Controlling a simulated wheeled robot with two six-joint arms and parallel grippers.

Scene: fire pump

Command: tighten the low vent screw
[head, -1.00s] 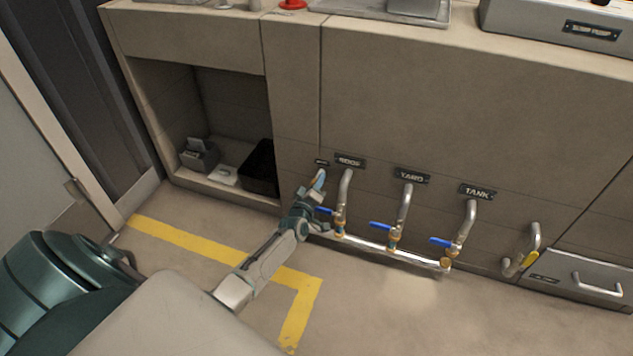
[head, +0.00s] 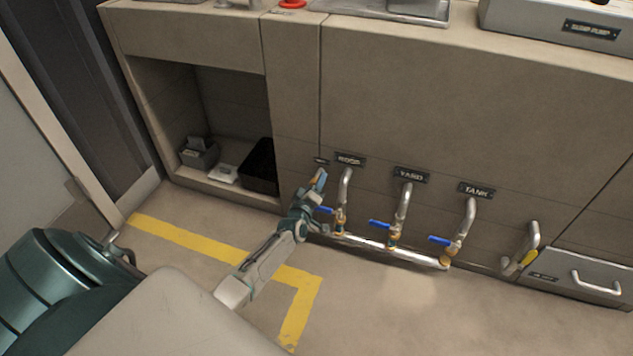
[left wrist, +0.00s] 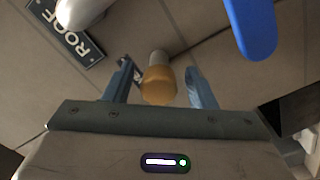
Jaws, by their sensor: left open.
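My left gripper (head: 318,180) reaches the cabinet wall at the left end of the pipe row, just below a small dark label (head: 321,161) too small to read. In the left wrist view, the open gripper (left wrist: 160,88) has one blue finger on each side of a brass-coloured knob (left wrist: 158,84) on a pale round stem (left wrist: 158,59). It looks like the low vent screw. Gaps show between the knob and both fingers. In the head view the gripper hides the knob. My right gripper is not in view.
The ROOF pipe (head: 345,187) and its blue lever (head: 324,210) stand close right of the gripper; the lever also shows in the left wrist view (left wrist: 252,27). YARD (head: 405,203) and TANK (head: 468,220) pipes stand further right. An open niche with a black bin (head: 259,165) is left.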

